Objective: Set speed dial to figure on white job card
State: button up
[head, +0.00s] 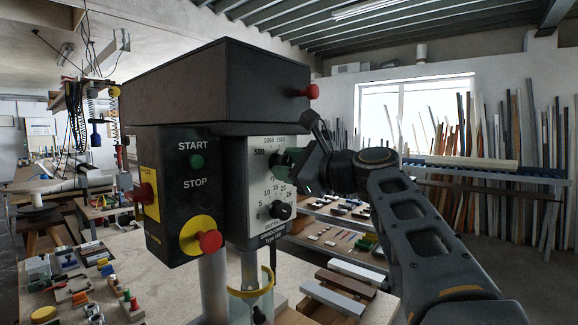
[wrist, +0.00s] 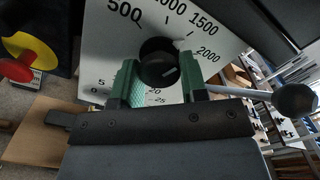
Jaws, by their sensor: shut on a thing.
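The speed dial is a black round knob (wrist: 156,58) on a white scale plate (head: 258,185) of the dark drilling machine (head: 215,85). The wrist view shows the figures 500, 1000 (partly cut off), 1500 and 2000 around it. My gripper (head: 288,160) is at the plate, its green-padded fingers on either side of the knob, shut on it in the wrist view (wrist: 159,68). A pale mark shows low on the knob's right; I cannot tell which figure the knob is set to. I cannot make out a white job card with a readable figure.
A lower black knob (head: 281,211) sits beside a 5-to-25 scale. A green start button (head: 197,161) and red stop knob (head: 210,241) are on the machine's left face. A red knob (head: 309,91) and a ball-ended lever (wrist: 296,99) stick out nearby.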

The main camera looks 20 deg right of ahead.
jog(key=o, duration=0.9)
jog(key=shift+d, duration=0.1)
jog(key=b+v, duration=0.2)
jog(key=v, duration=1.1)
jog(key=shift+s+d+b, duration=0.15)
jog(key=shift+s+b, duration=0.15)
